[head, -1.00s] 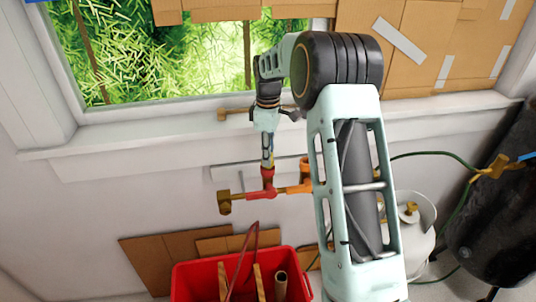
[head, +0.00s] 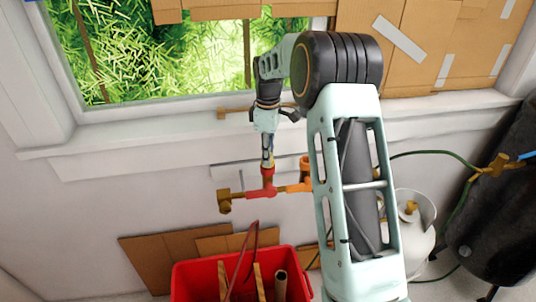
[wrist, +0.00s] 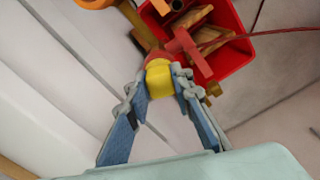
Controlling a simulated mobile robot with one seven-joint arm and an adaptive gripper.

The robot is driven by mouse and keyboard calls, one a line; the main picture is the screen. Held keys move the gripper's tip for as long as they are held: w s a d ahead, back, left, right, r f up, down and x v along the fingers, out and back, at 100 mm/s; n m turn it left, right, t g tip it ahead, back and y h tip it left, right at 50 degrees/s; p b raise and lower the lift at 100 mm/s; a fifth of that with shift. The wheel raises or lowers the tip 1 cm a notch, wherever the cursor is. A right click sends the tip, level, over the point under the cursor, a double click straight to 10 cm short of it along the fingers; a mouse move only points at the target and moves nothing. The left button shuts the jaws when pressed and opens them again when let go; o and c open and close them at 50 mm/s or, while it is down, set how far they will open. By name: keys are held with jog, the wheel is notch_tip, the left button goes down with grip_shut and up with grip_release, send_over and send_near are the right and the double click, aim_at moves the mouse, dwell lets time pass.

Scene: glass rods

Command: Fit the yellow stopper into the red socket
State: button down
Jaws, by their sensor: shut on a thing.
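The yellow stopper (wrist: 160,84) sits between the two fingertips of my gripper (wrist: 161,86) in the wrist view. My gripper is shut on it. The red socket (wrist: 184,45) is directly beyond the stopper, and the stopper's far end is at or very near its mouth. I cannot tell how deep the stopper sits in it. In the head view my gripper (head: 267,158) points down over the upright mouth of the red socket (head: 267,182), on a horizontal pipe. The stopper is mostly hidden there by the fingers.
A brass valve end (head: 224,201) is left of the socket and an orange fitting (head: 303,187) is right of it. A red bin (head: 190,280) with sticks stands below. The window sill (head: 150,137) is behind. A white gas tank (head: 420,225) stands at the right.

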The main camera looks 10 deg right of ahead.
jog(key=shift+f, duration=0.3)
jog(key=c, duration=2)
grip_release()
jog(key=shift+r+p, duration=2.1)
jog(key=shift+r, duration=0.9)
notch_tip(320, 180, up, 5)
jog(key=shift+r, duration=0.1)
jog(key=shift+d, duration=0.1)
